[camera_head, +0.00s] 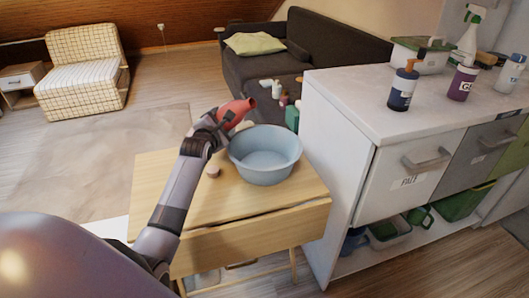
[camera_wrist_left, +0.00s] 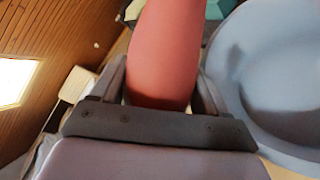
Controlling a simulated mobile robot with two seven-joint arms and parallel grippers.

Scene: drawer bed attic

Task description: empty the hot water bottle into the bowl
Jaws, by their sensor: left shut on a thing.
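The blue bowl (camera_head: 265,158) stands on the small wooden table, and the part of it in sight looks empty. The red hot water bottle (camera_head: 236,109) is at the bowl's back left rim, tilted, with its narrow end pointing up and right. My left gripper (camera_head: 214,127) is shut on it; in the left wrist view the bottle (camera_wrist_left: 165,50) sits between the two fingers (camera_wrist_left: 163,95). The bowl (camera_wrist_left: 275,75) is close on the right there. A small pinkish cap-like thing (camera_head: 213,171) lies on the table left of the bowl. My right gripper is not in view.
The wooden table (camera_head: 230,205) has free room at the front. A white drawer cabinet (camera_head: 340,150) stands close on the right, with bottles on top. A dark sofa (camera_head: 330,45) and a checkered chair (camera_head: 85,70) are behind.

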